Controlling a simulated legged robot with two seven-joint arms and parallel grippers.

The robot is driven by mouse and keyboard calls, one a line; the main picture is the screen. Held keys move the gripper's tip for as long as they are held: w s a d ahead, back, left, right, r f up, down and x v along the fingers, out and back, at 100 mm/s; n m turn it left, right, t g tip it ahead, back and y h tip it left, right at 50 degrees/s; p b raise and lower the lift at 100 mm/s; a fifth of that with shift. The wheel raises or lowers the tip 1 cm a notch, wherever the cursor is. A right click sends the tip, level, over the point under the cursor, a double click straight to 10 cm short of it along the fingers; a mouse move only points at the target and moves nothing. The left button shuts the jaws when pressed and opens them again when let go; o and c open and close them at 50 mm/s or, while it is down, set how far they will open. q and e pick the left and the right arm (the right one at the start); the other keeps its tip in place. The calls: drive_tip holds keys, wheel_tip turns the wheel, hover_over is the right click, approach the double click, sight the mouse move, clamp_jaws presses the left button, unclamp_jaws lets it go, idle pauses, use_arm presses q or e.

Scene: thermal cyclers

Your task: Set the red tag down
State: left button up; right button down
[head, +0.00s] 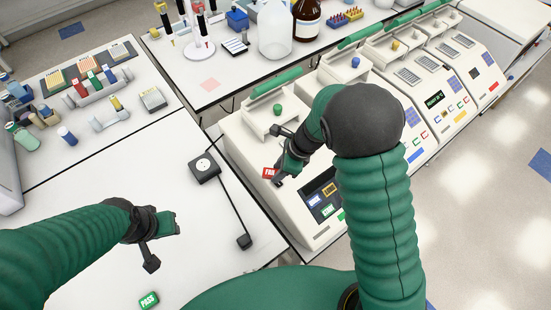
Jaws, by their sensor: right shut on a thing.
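The red tag (269,173), with white lettering that is partly covered, is in my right gripper (278,175). That gripper is shut on it and holds it over the front left part of the nearest thermal cycler (243,140), beside its dark screen. I cannot tell whether the tag touches the machine. My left gripper (163,246) is open and empty above the white table (95,200). A green PASS tag (148,300) lies on that table near the bottom of the view.
More thermal cyclers (436,85) stand in a row toward the upper right. A black box (204,166) with a cable lies on the white table. Racks and bottles fill the left bench, and a pink square (210,84) lies on the back bench. The middle of the white table is clear.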

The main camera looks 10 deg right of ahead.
sight(275, 162)
drive_tip(key=w, duration=0.2)
drive_tip(key=w+p, duration=0.1)
drive_tip(key=w, duration=0.1)
drive_tip(key=shift+w+d+f, duration=0.2)
drive_tip(key=shift+w, duration=0.1)
drive_tip(key=shift+w+a+p, duration=0.2)
drive_tip(key=shift+w+p, duration=0.25)
drive_tip(key=shift+w, duration=0.25)
drive_tip(key=f, duration=0.1)
drive_tip(key=f+p, duration=0.1)
drive_tip(key=f, duration=0.1)
drive_tip(key=shift+s+a, duration=0.1)
drive_tip(key=shift+s, duration=0.1)
drive_tip(key=shift+f, duration=0.3)
drive_tip(key=shift+w+d+f, duration=0.1)
drive_tip(key=shift+d, duration=0.15)
drive_tip(key=c, duration=1)
unclamp_jaws()
drive_tip(key=shift+d, duration=0.1)
drive_tip(key=shift+c, duration=0.2)
drive_tip(key=shift+a, duration=0.25)
